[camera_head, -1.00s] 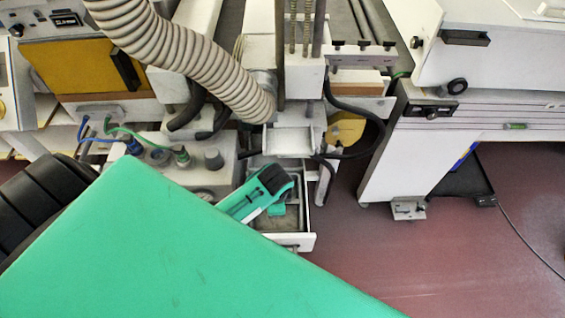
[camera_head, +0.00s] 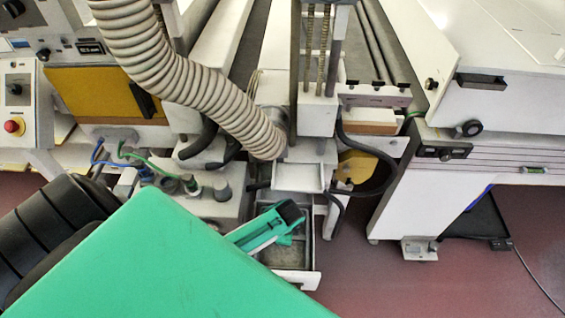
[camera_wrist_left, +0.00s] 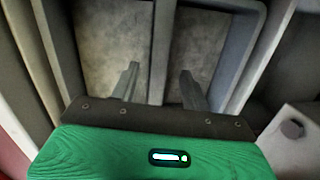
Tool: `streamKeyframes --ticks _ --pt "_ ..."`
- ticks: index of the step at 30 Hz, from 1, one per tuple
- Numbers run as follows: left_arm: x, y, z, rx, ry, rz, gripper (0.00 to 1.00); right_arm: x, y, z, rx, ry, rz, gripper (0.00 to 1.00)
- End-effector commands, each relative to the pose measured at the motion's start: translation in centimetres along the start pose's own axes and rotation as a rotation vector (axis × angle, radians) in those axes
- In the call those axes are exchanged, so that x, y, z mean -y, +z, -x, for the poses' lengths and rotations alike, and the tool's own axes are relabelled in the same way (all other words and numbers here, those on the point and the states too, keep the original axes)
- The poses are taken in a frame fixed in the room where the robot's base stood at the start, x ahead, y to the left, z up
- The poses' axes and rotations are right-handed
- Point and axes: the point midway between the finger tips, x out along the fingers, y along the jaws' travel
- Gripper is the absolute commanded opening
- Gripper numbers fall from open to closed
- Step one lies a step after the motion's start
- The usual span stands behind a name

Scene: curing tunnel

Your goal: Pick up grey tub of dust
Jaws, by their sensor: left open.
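The grey tub (camera_wrist_left: 242,62) shows at the right in the left wrist view, with a pale grey rim and a dusty-looking floor. It sits inside a pulled-out white drawer (camera_head: 297,278) low on the machine. In the head view my green left gripper (camera_head: 289,232) is over the drawer and hides much of the tub. In the left wrist view my left gripper (camera_wrist_left: 158,82) is open. Its two fingers point down, one on each side of the tub's near wall, with nothing clamped. I cannot tell whether they touch it. My right gripper is not in view.
A ribbed hose (camera_head: 190,80) hangs above, left of the drawer. A white chute (camera_head: 300,175) overhangs the drawer's back. Cables and connectors (camera_head: 192,184) stand left of it. A white cabinet (camera_head: 410,195) is to the right. Red floor (camera_head: 350,265) is clear between.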

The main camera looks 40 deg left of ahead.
Motion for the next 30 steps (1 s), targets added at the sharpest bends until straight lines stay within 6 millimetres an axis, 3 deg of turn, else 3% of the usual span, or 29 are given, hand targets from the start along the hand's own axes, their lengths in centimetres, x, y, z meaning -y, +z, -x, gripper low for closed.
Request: streamKeyframes --ticks 9,18,25,30 --pt "-0.3 0.0 -3.6 -0.001 0.001 0.002 0.47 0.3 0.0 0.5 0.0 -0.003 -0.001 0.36" --pt "-0.3 0.1 -3.9 -0.001 0.0 0.001 0.47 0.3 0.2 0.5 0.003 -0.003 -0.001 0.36" --pt "-0.3 0.1 -3.9 -0.001 0.001 0.001 0.01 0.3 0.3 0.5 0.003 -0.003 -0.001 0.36" --pt "-0.3 0.0 -3.8 -0.001 0.0 0.001 0.0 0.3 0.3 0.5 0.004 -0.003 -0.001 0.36"
